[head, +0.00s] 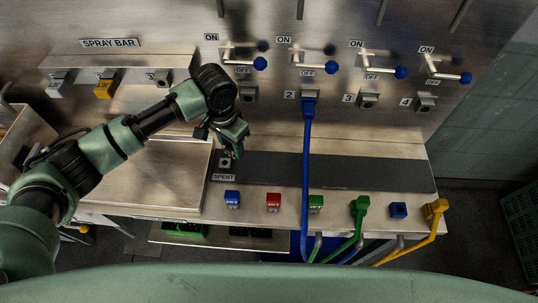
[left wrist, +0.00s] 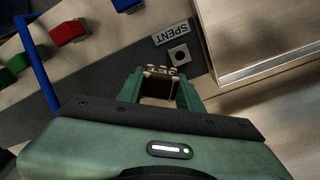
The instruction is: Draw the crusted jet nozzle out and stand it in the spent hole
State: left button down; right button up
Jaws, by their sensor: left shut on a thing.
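My left gripper (head: 234,146) is shut on the jet nozzle and holds it beside the spent hole, above the bench. In the left wrist view the nozzle (left wrist: 160,86) sits between the fingers of the gripper (left wrist: 155,95), a dark brownish block with pale lumpy crust and lettering on its far edge. The square spent hole (head: 225,162) is by the SPENT label (head: 224,177); it also shows in the left wrist view (left wrist: 179,54), just beyond the nozzle, apart from it. My right gripper is not in view.
Blue (head: 232,199), red (head: 273,200) and green (head: 316,204) blocks stand along the bench front. A blue hose (head: 306,170) hangs from port 2. Blue-knobbed levers line the panel. A raised steel box (head: 160,175) lies left of the hole. The dark strip (head: 370,172) is mostly clear.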

pick_arm(q)
jog(key=shift+n+g, duration=0.3)
jog(key=a, duration=0.1)
jog(key=a+r, duration=0.1)
jog(key=w+a+r, duration=0.1)
jog(key=shift+a, duration=0.25)
jog(key=shift+s, duration=0.1)
jog(key=shift+f+b, duration=0.9)
jog(key=shift+f, duration=1.9)
